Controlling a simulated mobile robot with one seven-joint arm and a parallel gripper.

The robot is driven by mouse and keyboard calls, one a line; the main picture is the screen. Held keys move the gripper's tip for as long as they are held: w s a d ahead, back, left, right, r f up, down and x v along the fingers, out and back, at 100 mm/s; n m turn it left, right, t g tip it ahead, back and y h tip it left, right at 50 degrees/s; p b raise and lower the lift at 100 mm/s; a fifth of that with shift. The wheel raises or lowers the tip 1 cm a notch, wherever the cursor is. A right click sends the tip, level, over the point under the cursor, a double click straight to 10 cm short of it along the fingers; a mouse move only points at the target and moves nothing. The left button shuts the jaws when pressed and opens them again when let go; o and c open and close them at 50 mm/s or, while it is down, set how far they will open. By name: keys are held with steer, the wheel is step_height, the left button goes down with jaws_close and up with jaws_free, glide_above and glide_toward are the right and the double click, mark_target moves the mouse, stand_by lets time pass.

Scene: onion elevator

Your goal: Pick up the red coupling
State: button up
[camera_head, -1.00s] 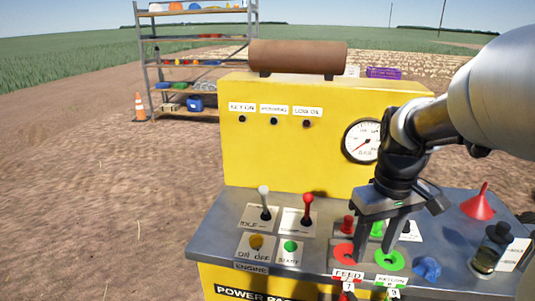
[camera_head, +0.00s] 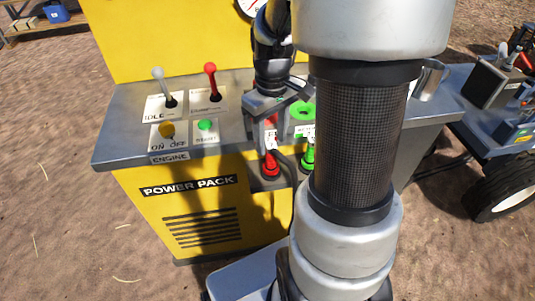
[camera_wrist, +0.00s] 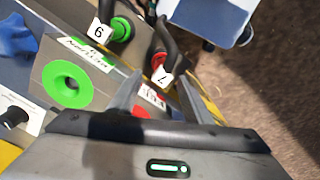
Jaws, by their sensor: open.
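The red coupling (camera_head: 269,168) hangs on a dark hose at the front of the yellow power pack, below the console edge. It also shows in the wrist view (camera_wrist: 159,61), beside a white tag marked 7. A green coupling (camera_head: 308,157) hangs to its right; in the wrist view it (camera_wrist: 121,29) is by another numbered tag. My gripper (camera_wrist: 150,102) is open and empty, with its fingers over the red ring of the feed socket (camera_wrist: 138,112). The red coupling is beyond the fingertips in that view, apart from them. In the head view my arm partly hides the sockets.
The console (camera_head: 125,145) carries a white lever (camera_head: 159,76), a red lever (camera_head: 211,72) and push buttons. A green socket ring (camera_wrist: 68,85) and a blue object (camera_wrist: 17,38) lie near my gripper. A wheeled vehicle (camera_head: 495,190) stands at right. Dirt ground is open at left.

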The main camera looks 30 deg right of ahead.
mark_target(271, 153)
step_height(271, 153, down, 5)
steer(key=shift+s+a+f+b, duration=0.1)
steer(key=shift+s+f+b, duration=0.1)
steer(key=shift+b, duration=0.9)
steer(key=shift+w, duration=0.1)
jaws_close()
